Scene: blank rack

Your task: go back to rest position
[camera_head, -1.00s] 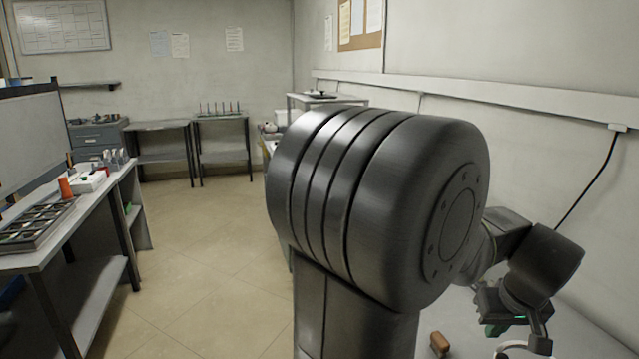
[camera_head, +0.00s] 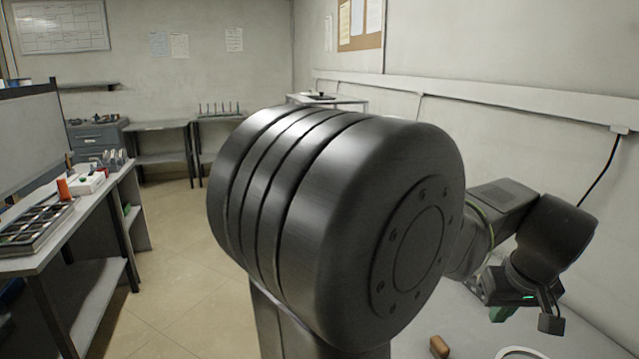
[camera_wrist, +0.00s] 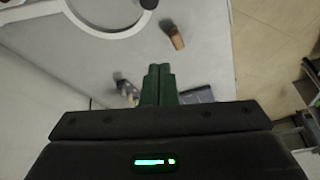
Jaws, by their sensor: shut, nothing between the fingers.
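My gripper shows in the wrist view (camera_wrist: 158,72) with its two green fingers together and nothing between them. It is above a light grey table top. In the head view my gripper (camera_head: 503,313) is at the lower right, small and partly hidden by the wrist parts of my arm. My arm's large dark joint fills the middle of the head view and hides part of the table.
On the table (camera_head: 455,318) are a brown wooden piece (camera_head: 439,347) and a white ring (camera_head: 522,353). Small dark items (camera_wrist: 125,87) lie near the fingers in the wrist view. A bench with a compartment tray (camera_head: 38,232) stands at left. Floor (camera_head: 170,235) between is clear.

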